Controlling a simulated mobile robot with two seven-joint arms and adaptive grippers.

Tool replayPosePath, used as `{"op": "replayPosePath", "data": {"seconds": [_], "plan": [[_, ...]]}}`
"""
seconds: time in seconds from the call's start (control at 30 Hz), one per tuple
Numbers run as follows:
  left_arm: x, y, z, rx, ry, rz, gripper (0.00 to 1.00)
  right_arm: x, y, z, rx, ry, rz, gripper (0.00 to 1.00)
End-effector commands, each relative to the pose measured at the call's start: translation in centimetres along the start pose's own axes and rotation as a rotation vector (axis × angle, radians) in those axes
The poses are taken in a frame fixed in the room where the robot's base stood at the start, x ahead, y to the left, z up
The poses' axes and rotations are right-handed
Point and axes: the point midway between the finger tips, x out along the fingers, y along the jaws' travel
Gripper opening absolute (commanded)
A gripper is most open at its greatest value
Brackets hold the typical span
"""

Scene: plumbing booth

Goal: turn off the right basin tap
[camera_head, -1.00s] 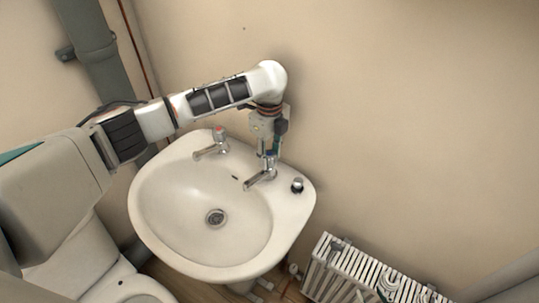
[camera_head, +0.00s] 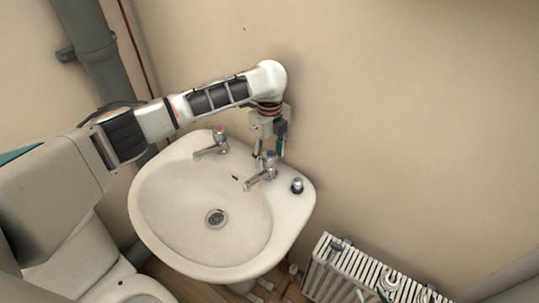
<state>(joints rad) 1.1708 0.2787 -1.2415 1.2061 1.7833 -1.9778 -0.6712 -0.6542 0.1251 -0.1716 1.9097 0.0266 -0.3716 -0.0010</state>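The right basin tap (camera_head: 263,173) is a chrome tap with a blue-marked top, standing on the back right rim of the white basin (camera_head: 165,225). My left gripper (camera_head: 268,150) points down from the wrist, just behind and above this tap's head. Its fingers look spread around or beside the tap top; whether they touch it I cannot tell. The left tap (camera_head: 212,146), with a red-marked top, stands further left on the rim. No water stream is visible from either spout. My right gripper is not in view.
A small dark and chrome stopper-like item (camera_head: 297,185) sits on the basin's right rim. A white radiator (camera_head: 345,270) stands at the lower right. A toilet (camera_head: 95,265) is at lower left, and a grey pipe (camera_head: 85,35) runs up the left wall.

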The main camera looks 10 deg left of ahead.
Motion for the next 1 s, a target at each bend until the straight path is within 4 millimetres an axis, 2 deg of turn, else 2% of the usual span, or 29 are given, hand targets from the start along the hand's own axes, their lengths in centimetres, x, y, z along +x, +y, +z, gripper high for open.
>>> {"op": "replayPosePath", "data": {"seconds": [0.2, 0.33, 0.7, 0.9, 1.0], "plan": [[-0.1, 0.0, 0.0, -0.001, 0.0, 0.001, 0.5, 0.0, -0.2, 0.1, 0.005, -0.003, -0.001, 0.33], [-1.2, 0.0, 0.0, -0.001, 0.001, -0.001, 0.5, 0.0, -0.2, 0.1, 0.005, -0.002, -0.001, 0.33], [-8.5, -0.1, 0.1, 0.0, -0.002, -0.003, 0.5, 0.0, -0.2, 0.0, 0.005, 0.0, 0.0, 0.33], [-11.1, 0.0, 0.0, 0.0, -0.002, -0.001, 0.5, 0.0, -0.2, -0.1, 0.006, 0.0, 0.0, 0.33], [-11.7, 0.0, 0.0, 0.0, -0.001, 0.0, 0.5, 0.0, -0.2, -0.1, 0.006, 0.001, 0.0, 0.33]]}}
